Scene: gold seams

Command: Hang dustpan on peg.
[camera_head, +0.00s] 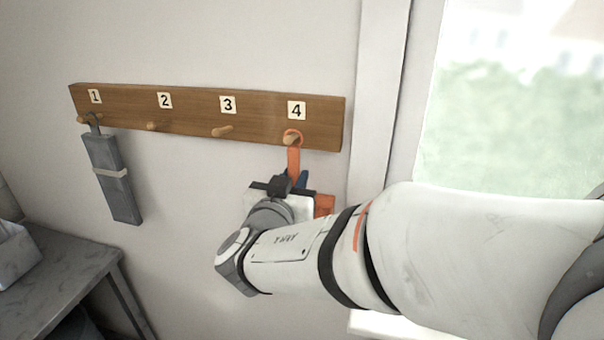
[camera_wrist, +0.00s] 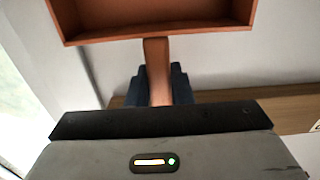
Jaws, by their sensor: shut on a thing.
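The orange dustpan hangs handle-up in my gripper (camera_head: 294,183), which is shut on its handle (camera_head: 293,160). The ring at the handle's top lies at peg 4 (camera_head: 289,140), with the peg's tip showing inside the ring. I cannot tell how far the ring is over the peg. The pan (camera_head: 325,205) is mostly hidden behind my gripper and arm. In the wrist view, the open pan (camera_wrist: 155,37) fills the top, and its handle (camera_wrist: 158,72) runs down between the dark fingers (camera_wrist: 159,85). The ring is hidden there.
The wooden rail (camera_head: 190,107) on the wall carries numbered pegs. A grey long object with a pale band (camera_head: 112,178) hangs on peg 1. Peg 2 (camera_head: 156,126) and peg 3 (camera_head: 222,131) are bare. A grey table (camera_head: 60,275) stands lower left; a window is at right.

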